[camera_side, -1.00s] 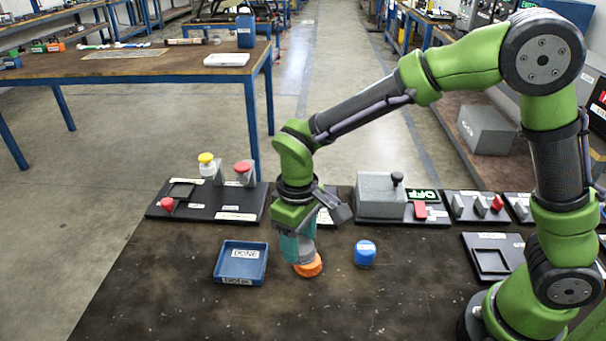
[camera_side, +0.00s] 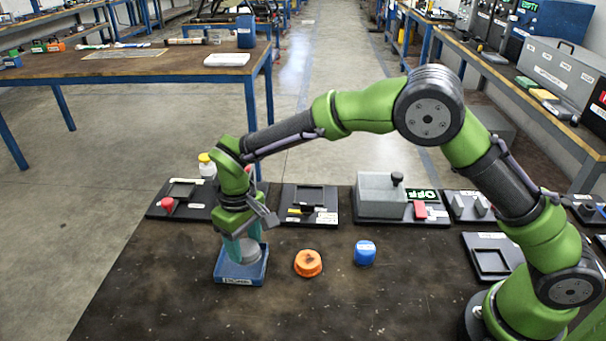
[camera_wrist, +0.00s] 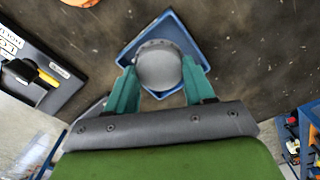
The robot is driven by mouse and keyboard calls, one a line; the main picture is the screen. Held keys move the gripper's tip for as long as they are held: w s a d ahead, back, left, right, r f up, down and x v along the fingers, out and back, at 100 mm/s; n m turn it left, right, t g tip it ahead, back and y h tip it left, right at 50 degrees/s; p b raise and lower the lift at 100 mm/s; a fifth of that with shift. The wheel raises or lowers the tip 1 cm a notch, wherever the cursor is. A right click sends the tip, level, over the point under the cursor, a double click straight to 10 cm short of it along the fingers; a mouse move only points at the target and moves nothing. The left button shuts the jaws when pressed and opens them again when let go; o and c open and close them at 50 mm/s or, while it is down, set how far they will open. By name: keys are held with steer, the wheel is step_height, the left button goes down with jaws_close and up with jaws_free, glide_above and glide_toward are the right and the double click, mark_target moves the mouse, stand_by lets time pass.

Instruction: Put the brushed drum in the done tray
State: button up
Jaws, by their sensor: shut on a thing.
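The drum, a grey cylinder with a rounded top (camera_wrist: 158,65), is held between the teal fingers of my gripper (camera_wrist: 160,78). The blue done tray (camera_wrist: 147,26) lies around and beneath it in the wrist view. In the side view my gripper (camera_side: 242,250) points down over the tray (camera_side: 240,280), and the fingers partly cover the grey drum (camera_side: 250,252). The drum is within the tray's outline; I cannot tell whether it touches the tray floor.
An orange ridged cap (camera_side: 308,263) and a blue cap (camera_side: 365,252) stand on the dark table right of the tray. Behind are black fixture plates, one with a red knob (camera_side: 168,204), and a grey box (camera_side: 382,195). The table's front is clear.

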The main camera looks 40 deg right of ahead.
steer(key=shift+w+a, duration=0.35)
steer(key=shift+w, duration=0.35)
steer(key=shift+f, duration=1.8)
steer(key=shift+f, duration=0.1)
steer(key=o, duration=0.8)
steer(key=shift+c, duration=0.2)
